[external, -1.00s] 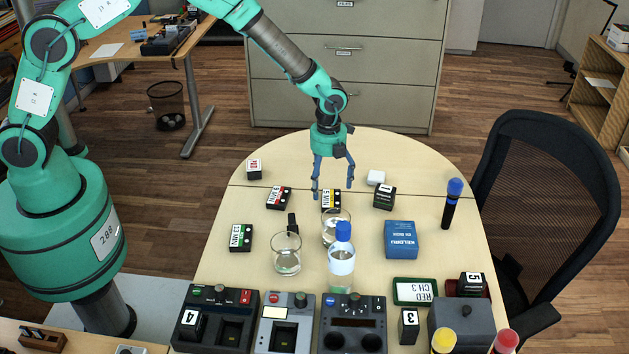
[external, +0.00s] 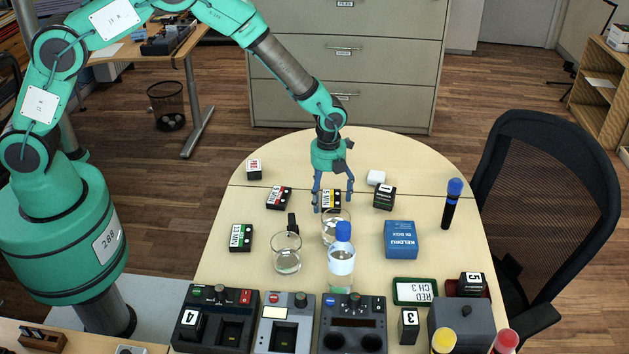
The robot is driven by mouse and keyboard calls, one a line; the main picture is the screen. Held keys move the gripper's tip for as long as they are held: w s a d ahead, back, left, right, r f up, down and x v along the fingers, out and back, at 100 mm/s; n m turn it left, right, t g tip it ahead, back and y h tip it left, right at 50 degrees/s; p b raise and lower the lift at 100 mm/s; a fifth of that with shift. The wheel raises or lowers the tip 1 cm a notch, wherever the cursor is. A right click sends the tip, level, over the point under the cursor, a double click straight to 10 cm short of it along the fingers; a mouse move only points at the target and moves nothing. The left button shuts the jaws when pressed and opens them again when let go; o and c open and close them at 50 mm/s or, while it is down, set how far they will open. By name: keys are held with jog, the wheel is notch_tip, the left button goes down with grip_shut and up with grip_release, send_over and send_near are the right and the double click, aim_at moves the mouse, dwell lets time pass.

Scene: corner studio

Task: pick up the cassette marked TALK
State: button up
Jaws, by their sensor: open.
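I cannot read the word TALK on anything in the external view. A dark block with a yellow and white label reading 5 MIN (external: 331,196) lies on the table. My gripper (external: 333,207) points down over it, open, with one finger on each side of it in the picture. I cannot tell whether the fingers touch it. Similar dark blocks lie to its left: one with a red and white label (external: 279,197) and one with a green label reading 13 MIN (external: 241,237). A dark block with a white label (external: 384,197) stands to the right.
Two clear glasses (external: 287,254) and a blue-capped bottle (external: 341,266) stand just in front of my gripper. A blue box (external: 401,240) and a dark blue-topped marker (external: 453,205) are to the right. Several devices (external: 352,322) line the front edge. The table's far end is mostly clear.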

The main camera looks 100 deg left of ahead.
aim_at(328, 198)
jog(key=c, duration=1.3)
jog(key=shift+o, duration=0.2)
jog(key=shift+r+p, duration=0.3)
jog(key=shift+r, duration=0.55)
notch_tip(328, 198, up, 2)
jog(key=shift+r+p, duration=0.25)
jog(key=shift+p, duration=0.15)
jog(key=s+d, duration=0.1)
jog(key=s, duration=0.4)
jog(key=s+d+p, duration=0.1)
jog(key=s+d, duration=0.1)
jog(key=s, duration=0.3)
jog(key=s+d+p, duration=0.1)
jog(key=s+d, duration=0.1)
jog(key=s, duration=0.3)
jog(key=shift+d+r, duration=0.1)
jog(key=shift+r, duration=0.3)
